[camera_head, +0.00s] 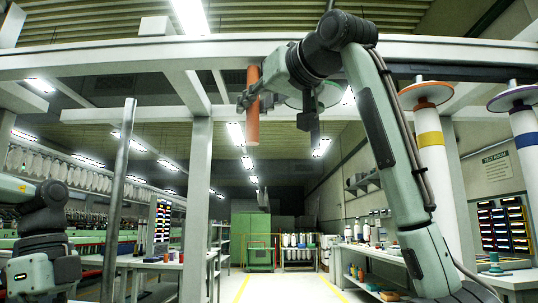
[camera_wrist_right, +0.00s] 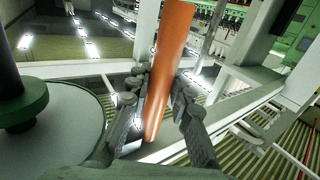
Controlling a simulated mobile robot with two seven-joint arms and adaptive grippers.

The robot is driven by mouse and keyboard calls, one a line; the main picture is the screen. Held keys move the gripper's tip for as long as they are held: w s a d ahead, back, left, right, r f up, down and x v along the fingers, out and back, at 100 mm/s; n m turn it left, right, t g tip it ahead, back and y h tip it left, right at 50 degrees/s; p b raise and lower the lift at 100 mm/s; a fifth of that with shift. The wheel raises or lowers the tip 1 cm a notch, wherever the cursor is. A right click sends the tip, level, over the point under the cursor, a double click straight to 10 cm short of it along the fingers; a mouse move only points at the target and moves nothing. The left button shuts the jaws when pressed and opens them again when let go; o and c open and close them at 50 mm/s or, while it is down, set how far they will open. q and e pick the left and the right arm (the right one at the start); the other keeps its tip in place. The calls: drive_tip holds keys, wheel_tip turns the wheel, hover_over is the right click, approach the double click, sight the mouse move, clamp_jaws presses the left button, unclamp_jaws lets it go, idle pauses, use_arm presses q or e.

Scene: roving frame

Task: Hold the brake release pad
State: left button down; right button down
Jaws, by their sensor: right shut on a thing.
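An orange upright bar (camera_head: 253,118), which I take to be the brake release pad, hangs near the overhead beam in the head view. It also shows in the right wrist view (camera_wrist_right: 168,70), running between the two fingers. My right gripper (camera_head: 248,98) is raised high beside the beam and shut on the orange bar, with a finger on either side of it in the right wrist view (camera_wrist_right: 160,92). My left arm shows at the lower left of the head view; its fingers are not visible.
A pale overhead beam (camera_head: 110,62) and a post (camera_head: 197,200) frame the space around the bar. White bobbins (camera_head: 430,140) with coloured bands stand at the right. A round grey disc (camera_wrist_right: 60,135) is close to the right wrist. The aisle floor (camera_head: 290,290) is clear.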

use_arm(q)
drive_tip(key=shift+a+f, duration=0.1)
drive_tip(key=shift+a, duration=0.05)
use_arm(e)
drive_tip(key=a, duration=1.5)
drive_tip(key=shift+s+a, duration=0.15)
drive_tip(key=shift+a, duration=0.25)
drive_tip(key=shift+r, duration=0.1)
drive_tip(key=c, duration=1.3)
unclamp_jaws()
drive_tip(key=shift+a, duration=0.2)
drive_tip(key=shift+d, duration=0.1)
drive_tip(key=v, duration=1.2)
